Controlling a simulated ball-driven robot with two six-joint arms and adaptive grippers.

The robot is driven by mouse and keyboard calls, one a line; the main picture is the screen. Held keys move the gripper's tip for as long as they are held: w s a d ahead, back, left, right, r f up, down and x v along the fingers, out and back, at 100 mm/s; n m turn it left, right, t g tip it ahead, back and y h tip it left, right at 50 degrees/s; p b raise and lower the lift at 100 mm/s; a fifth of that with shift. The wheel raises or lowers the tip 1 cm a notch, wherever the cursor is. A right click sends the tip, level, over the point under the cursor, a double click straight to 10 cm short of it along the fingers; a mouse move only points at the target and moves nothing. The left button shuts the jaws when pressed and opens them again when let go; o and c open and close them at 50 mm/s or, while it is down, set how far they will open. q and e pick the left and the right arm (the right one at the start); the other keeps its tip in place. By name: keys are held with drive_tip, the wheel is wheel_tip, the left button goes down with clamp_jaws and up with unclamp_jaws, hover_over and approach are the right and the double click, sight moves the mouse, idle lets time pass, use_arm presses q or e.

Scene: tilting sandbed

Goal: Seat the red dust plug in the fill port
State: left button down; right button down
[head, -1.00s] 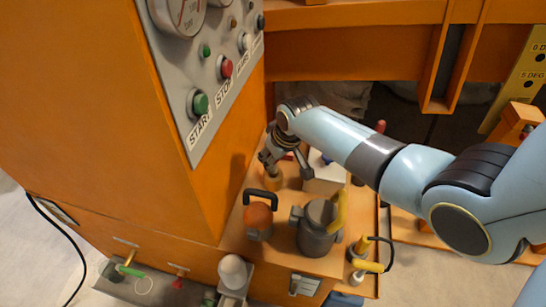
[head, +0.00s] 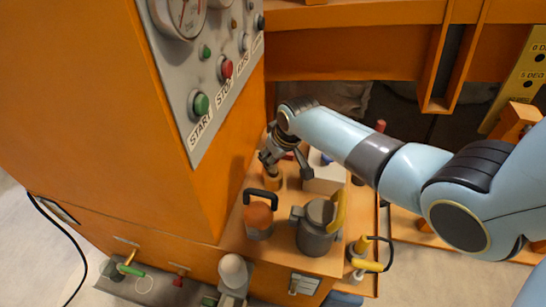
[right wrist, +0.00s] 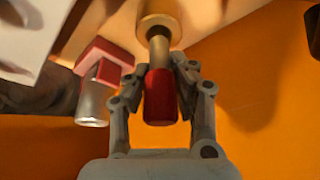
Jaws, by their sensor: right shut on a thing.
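In the right wrist view my right gripper (right wrist: 162,80) is shut on the red dust plug (right wrist: 160,98). The plug has a red body and a tan stem, which points at the round brass fill port (right wrist: 157,22). The stem's end overlaps the port's mouth; I cannot tell how deep it sits. In the head view my right gripper (head: 284,160) reaches down over a tan cylinder (head: 272,180), which looks like the port; the plug is not clearly visible there. My left gripper is not in view.
A red-capped metal cylinder (right wrist: 97,92) stands close beside the gripper in the wrist view. In the head view a white box (head: 325,177), a grey can (head: 318,230) and a black-handled orange pot (head: 259,216) crowd the shelf. The orange cabinet (head: 110,130) walls the left.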

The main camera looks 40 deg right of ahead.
drive_tip(key=shift+p, duration=0.35)
idle(0.6)
drive_tip(key=shift+f+b, duration=1.2)
drive_tip(key=shift+f, duration=0.35)
drive_tip(key=c, duration=1.1)
unclamp_jaws()
drive_tip(key=shift+o, duration=0.2)
drive_tip(key=shift+r, duration=0.1)
drive_tip(key=v, duration=1.1)
drive_tip(key=shift+s+r, duration=0.15)
drive_tip(key=shift+r, duration=0.25)
